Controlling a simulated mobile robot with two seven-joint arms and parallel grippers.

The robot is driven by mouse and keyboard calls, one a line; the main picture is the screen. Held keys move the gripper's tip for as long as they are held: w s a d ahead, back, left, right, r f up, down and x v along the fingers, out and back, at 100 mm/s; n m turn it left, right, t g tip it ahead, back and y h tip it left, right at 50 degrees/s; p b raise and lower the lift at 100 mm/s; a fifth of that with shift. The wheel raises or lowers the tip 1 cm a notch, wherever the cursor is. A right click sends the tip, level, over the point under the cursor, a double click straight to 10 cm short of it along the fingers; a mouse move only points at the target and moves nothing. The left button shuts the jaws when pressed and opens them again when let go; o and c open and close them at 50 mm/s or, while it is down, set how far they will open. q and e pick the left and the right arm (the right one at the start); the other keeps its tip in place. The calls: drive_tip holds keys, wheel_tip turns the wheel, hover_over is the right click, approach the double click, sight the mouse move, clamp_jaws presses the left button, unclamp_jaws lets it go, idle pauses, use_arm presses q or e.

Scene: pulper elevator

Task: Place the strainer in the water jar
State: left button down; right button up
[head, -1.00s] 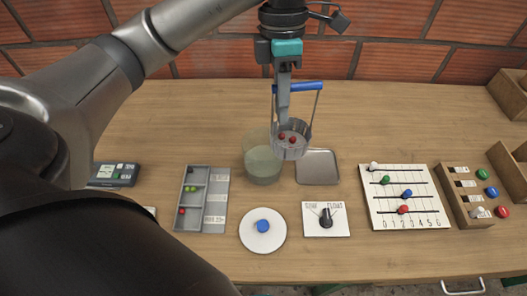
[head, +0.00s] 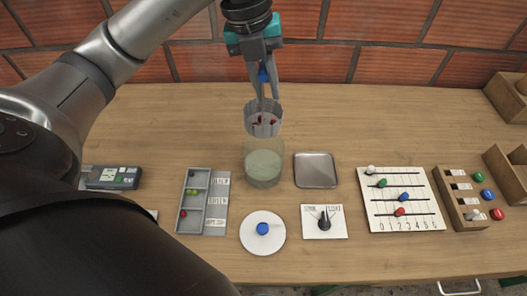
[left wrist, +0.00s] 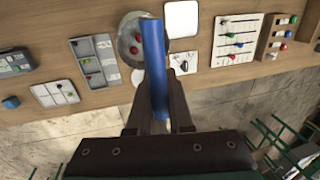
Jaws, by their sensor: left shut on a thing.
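My left gripper (head: 264,76) is shut on the blue handle of the strainer. The strainer (head: 263,128) is a grey metal cup hanging roughly upright with red balls inside. The water jar (head: 263,168) is clear with pale greenish water and stands on the table. In the head view the strainer's bottom overlaps the jar's top edge; its exact height above the rim is hard to tell. In the left wrist view the blue handle (left wrist: 155,65) runs between the fingers and partly covers the strainer cup (left wrist: 127,42). My right gripper is not in view.
A grey square tray (head: 316,170) lies right of the jar. A sorting tray (head: 193,226), a white disc with a blue button (head: 248,243) and a dial plate (head: 338,229) lie in front. A slider board (head: 425,222) is at right. The table behind the jar is clear.

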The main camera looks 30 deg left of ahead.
sight(270, 109)
use_arm(q)
wheel_tip(270, 109, down, 20)
drive_tip(key=b, duration=0.2)
drive_tip(key=shift+b, duration=0.3)
drive_tip(key=shift+r, duration=0.1)
drive_tip(key=shift+f, duration=0.2)
drive_tip(key=c, duration=1.1)
unclamp_jaws()
drive_tip(key=shift+r, duration=0.15)
drive_tip(key=r, duration=0.4)
drive_tip(key=s+a+r+p, duration=0.1)
drive_tip(key=r, duration=0.3)
drive_tip(key=a+r, duration=0.1)
drive_tip(key=r, duration=0.3)
drive_tip(key=shift+s, duration=0.15)
